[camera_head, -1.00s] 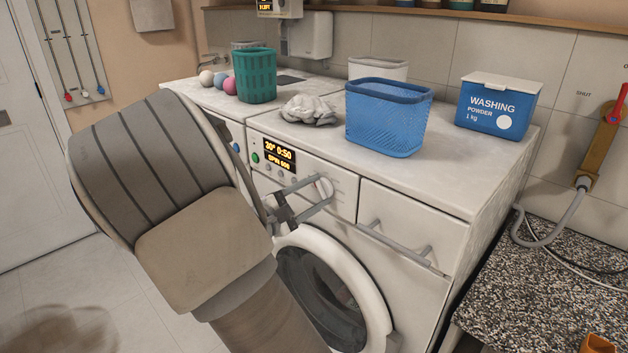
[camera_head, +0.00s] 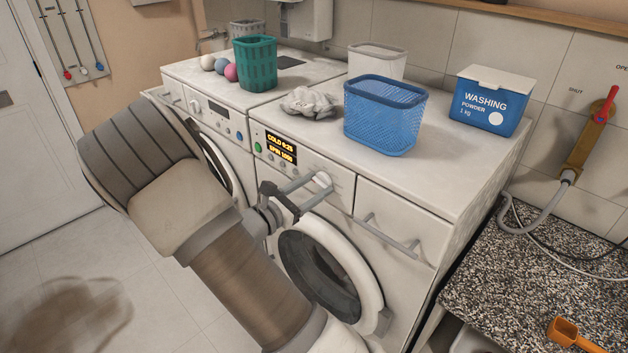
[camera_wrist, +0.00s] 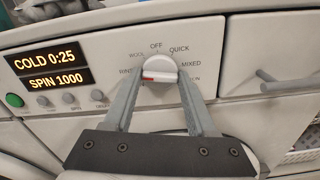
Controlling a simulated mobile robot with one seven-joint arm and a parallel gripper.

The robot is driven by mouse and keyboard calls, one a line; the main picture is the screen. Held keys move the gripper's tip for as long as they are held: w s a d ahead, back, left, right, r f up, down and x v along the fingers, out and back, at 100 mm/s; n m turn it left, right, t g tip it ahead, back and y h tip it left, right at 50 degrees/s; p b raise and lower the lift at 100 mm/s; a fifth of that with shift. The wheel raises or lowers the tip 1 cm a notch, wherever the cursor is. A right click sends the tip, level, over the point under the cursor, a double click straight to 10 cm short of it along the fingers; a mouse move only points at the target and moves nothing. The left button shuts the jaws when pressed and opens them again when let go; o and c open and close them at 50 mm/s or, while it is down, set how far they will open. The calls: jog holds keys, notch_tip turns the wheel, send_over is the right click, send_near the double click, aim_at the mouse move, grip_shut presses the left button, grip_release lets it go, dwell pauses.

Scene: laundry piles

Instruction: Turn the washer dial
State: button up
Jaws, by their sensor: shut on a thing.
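The washer dial (camera_wrist: 160,66) is a white round knob with a red mark, on the front panel of the right-hand washer. In the wrist view the labels WOOL, OFF, QUICK and MIXED are readable around it; others are partly hidden by my fingers. The red mark lies nearly level across the knob; I cannot tell exactly which label it points to. My gripper (camera_wrist: 159,77) is shut on the dial, one finger on each side. In the head view the dial (camera_head: 322,181) shows at my fingertips (camera_head: 315,186). The display (camera_wrist: 50,68) reads COLD 0:25, SPIN 1000.
A green button (camera_wrist: 14,100) and several small knobs sit left of the dial. A drawer handle (camera_head: 388,236) is to its right, and the round door (camera_head: 372,292) below. A blue basket (camera_head: 385,120), a grey cloth (camera_head: 309,103) and a washing powder box (camera_head: 492,103) stand on top.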

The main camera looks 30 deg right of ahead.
dwell(0.4)
jog(key=o, duration=1.4)
jog(key=v, duration=1.7)
jog(key=shift+s+a+b, duration=0.1)
jog(key=shift+a+b, duration=0.1)
jog(key=shift+b, duration=0.15)
